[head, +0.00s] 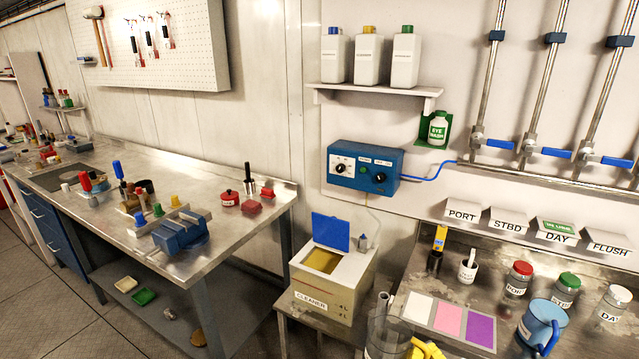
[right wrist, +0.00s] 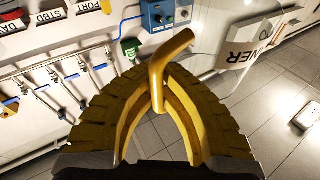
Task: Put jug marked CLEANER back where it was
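A clear, see-through jug (head: 388,338) is at the bottom centre of the head view, cut off by the lower edge. In the right wrist view the gripper's yellow fingers (right wrist: 160,85) close around a bent golden handle (right wrist: 172,58). A cream tank (head: 335,275) labelled CLEANER stands behind and left of the jug, its blue lid (head: 331,231) raised. My left gripper is out of view.
Right of the jug lie white, pink and purple cards (head: 450,320). A blue jug (head: 542,322) and lidded sample jars (head: 518,279) stand farther right on the metal bench. A workbench (head: 150,185) with tools is at left.

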